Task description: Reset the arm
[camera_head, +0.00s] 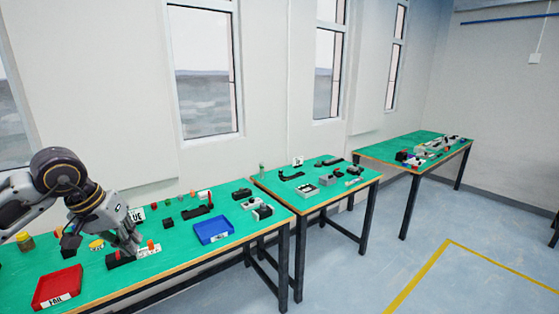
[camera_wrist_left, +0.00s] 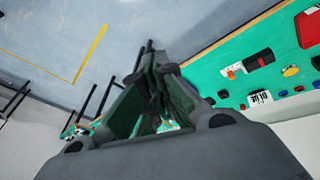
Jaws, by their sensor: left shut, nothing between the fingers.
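My left gripper (camera_head: 132,245) comes in from the left over the near green table, with its fingers together and nothing between them. In the left wrist view the dark fingers (camera_wrist_left: 163,78) are close together, and floor and table legs show beyond them. In the head view the gripper overlaps a black block (camera_head: 118,260) and a white card (camera_head: 150,249) with an orange piece on it. The left wrist view shows the black block (camera_wrist_left: 260,58) off to the right, apart from the fingers. My right gripper is not in view.
A red tray (camera_head: 57,288) lies at the front left of the near table, and a blue tray (camera_head: 214,230) towards its right. Several small parts lie around them. A second green table (camera_head: 335,191) and a farther one (camera_head: 385,151) stand to the right. Open floor lies in front.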

